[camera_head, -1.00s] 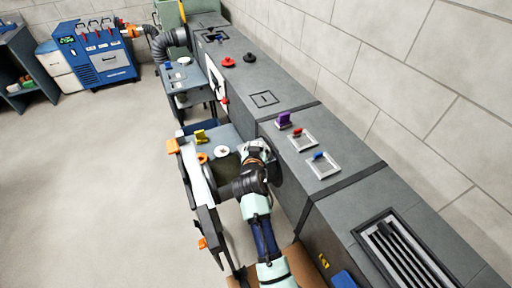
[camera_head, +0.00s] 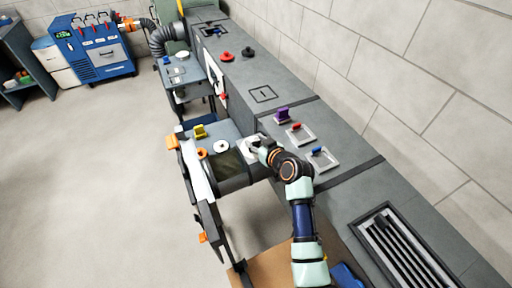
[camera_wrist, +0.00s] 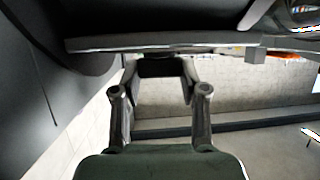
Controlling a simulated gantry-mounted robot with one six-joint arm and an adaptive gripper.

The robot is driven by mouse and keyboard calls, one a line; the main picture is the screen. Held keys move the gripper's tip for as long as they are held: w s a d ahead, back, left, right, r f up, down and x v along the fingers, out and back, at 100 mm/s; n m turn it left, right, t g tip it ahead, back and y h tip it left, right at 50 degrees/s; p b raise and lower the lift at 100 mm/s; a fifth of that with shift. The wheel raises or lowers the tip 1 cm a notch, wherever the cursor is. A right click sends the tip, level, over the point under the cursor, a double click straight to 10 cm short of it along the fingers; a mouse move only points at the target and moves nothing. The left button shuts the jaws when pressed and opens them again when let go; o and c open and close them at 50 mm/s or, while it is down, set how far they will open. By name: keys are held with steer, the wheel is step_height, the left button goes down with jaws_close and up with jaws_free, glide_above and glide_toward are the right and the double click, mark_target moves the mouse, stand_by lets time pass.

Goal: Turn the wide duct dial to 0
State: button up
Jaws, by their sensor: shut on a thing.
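My gripper (camera_head: 254,145) is at the near side of the long grey duct, just behind the small side table. In the wrist view its two fingers (camera_wrist: 160,98) reach to either side of a dark block (camera_wrist: 160,67) and are shut on it. This block seems to be the handle of the wide duct dial; its markings and reading are hidden. A dark part with a pale edge fills the top of the wrist view. My wrist and arm cover part of the duct's side in the head view.
On the duct top stand a purple tab (camera_head: 282,117) and frames with a red handle (camera_head: 296,126) and a blue handle (camera_head: 317,151). A slotted vent (camera_head: 402,252) is nearer. The side table holds a yellow piece (camera_head: 199,131) and a white disc (camera_head: 221,147). Floor at left is clear.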

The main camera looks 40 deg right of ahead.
steer(key=shift+n+y, duration=0.3)
steer(key=shift+y, duration=0.1)
steer(key=o, duration=1.2)
steer(key=shift+c, duration=0.2)
steer(key=shift+s, duration=0.1)
steer(key=v, duration=1.1)
steer(key=shift+s+r, duration=0.15)
steer(key=shift+s, duration=0.2)
steer(key=shift+a, duration=0.15)
